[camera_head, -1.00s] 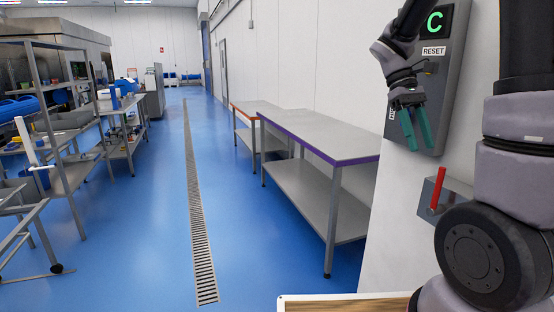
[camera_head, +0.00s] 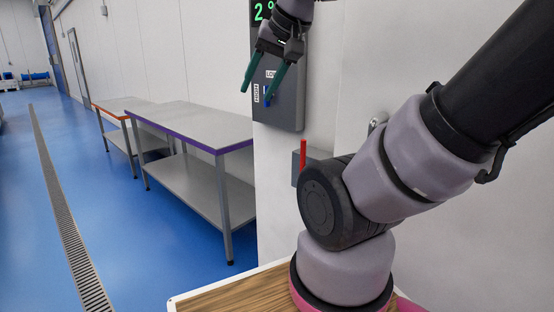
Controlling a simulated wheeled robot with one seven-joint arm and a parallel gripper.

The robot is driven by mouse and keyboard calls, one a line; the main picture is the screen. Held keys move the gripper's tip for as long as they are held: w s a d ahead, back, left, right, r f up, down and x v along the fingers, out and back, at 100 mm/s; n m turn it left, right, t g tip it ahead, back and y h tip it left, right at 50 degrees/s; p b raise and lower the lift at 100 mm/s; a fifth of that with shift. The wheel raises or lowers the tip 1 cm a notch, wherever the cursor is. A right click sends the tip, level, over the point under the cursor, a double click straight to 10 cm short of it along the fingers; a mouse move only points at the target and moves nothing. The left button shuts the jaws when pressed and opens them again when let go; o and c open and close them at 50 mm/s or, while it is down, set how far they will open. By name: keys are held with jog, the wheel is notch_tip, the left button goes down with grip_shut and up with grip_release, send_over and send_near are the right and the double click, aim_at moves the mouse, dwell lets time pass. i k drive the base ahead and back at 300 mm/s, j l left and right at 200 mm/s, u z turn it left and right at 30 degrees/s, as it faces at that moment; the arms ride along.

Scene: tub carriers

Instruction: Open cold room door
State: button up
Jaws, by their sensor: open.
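My gripper (camera_head: 264,92) hangs at the upper middle with its two green fingers spread apart and empty. It is in front of a grey control panel (camera_head: 291,116) on the white wall and hides part of it. The panel has a green lit display (camera_head: 262,10) and small labels. Below it a red lever (camera_head: 303,153) stands upright on a grey box (camera_head: 313,162), partly behind my arm. A small metal fitting (camera_head: 377,121) shows on the wall to the right of the lever. I cannot make out the cold room door or its handle for certain.
A steel table with a purple edge (camera_head: 190,122) stands left of the panel, with an orange-edged table (camera_head: 118,107) behind it. A floor drain (camera_head: 62,215) runs along the clear blue floor at left. A wood-topped surface (camera_head: 235,297) is at the bottom.

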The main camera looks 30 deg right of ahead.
aim_at(489, 247)
jog(key=k, duration=0.8)
jog(key=k+z, duration=0.15)
jog(key=z, duration=0.3)
jog(key=k+z, duration=0.15)
jog(key=z, duration=0.3)
jog(key=k+l+z, duration=0.15)
jog(key=z, duration=0.35)
jog(key=j+z, duration=0.45)
jog(key=j, duration=0.35)
jog(key=j+z, duration=0.5)
jog(key=j, duration=0.25)
jog(key=k, duration=0.05)
